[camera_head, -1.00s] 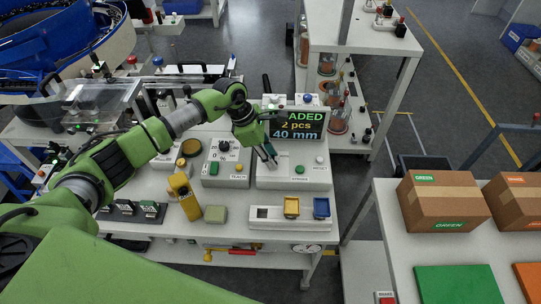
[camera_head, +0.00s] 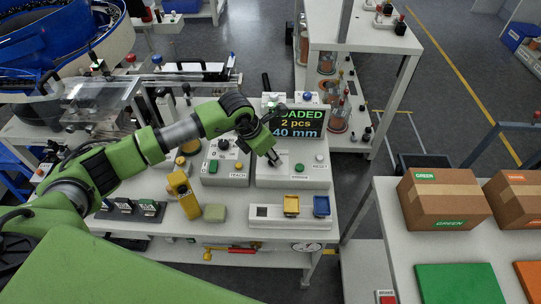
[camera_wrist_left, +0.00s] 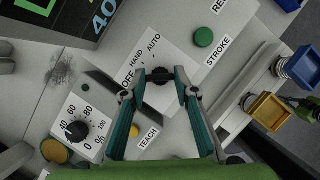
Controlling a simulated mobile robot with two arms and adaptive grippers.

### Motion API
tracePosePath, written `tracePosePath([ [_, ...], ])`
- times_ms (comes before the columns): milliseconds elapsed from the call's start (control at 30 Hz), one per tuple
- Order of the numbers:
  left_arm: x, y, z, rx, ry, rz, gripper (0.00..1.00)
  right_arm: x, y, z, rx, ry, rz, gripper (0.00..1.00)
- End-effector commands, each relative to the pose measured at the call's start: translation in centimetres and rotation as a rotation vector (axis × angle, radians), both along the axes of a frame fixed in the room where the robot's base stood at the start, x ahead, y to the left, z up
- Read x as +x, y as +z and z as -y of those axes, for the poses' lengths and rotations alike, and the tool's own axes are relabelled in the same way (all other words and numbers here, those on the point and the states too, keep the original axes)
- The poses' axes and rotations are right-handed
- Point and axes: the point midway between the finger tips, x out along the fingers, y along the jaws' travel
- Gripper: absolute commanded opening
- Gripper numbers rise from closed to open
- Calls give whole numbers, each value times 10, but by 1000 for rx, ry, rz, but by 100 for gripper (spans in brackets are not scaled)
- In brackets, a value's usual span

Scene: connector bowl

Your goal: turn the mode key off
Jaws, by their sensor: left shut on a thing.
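The mode key (camera_wrist_left: 158,77) is a black knob on a white plate with the labels OFF, HAND and AUTO, seen in the left wrist view. My left gripper (camera_wrist_left: 160,74) has its two teal-padded fingers shut on the key, one on each side. Which label the key points at is hard to tell. In the head view my left gripper (camera_head: 273,160) reaches down to the grey control box (camera_head: 292,181), and its fingers hide the key.
A green STROKE button (camera_head: 299,168) and a pale RESET button (camera_head: 319,157) are right of my gripper. The display (camera_head: 298,122) stands close behind it. The TEACH box (camera_head: 223,169) is at left.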

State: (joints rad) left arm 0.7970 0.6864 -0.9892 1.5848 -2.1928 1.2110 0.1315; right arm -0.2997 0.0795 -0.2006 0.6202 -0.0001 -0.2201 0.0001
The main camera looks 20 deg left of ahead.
Motion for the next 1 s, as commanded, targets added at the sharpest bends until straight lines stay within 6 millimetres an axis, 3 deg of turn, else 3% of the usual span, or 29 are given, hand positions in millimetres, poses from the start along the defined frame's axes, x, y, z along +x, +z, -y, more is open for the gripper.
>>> tracePosePath([
  [733,0,0,0,0,104,-1,6,0,-4,2,-2,0,0,0],
  [767,0,0,0,0,104,-1,30,0,-4,2,-2,0,0,0],
  [800,0,0,0,0,104,-1,40,0,-4,2,-2,0,0,0],
  [833,0,0,0,0,104,-1,44,0,-4,2,-2,0,0,0],
  [1000,0,0,0,0,103,-1,44,0,-4,2,-2,0,0,0],
])
